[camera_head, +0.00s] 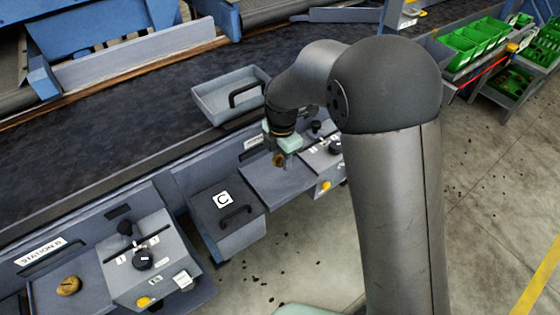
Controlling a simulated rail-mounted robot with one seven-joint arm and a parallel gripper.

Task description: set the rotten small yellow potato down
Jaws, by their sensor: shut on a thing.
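My gripper (282,155) points down and is shut on a small brownish-yellow potato (278,160), which is partly covered by the fingers. Gripper and potato are over a flat grey-blue shelf (270,190) right of the box marked C. The gap between potato and shelf is too small to judge here. Another yellow-brown potato (68,286) with dark marks lies on the shelf at Station B, lower left, away from my gripper.
A lidded box marked C (238,240) stands left of the shelf. A grey tray with a black handle (205,108) sits at the dark belt's edge. Control panels with knobs (150,255) flank the shelves. Green crates (485,35) stand far right.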

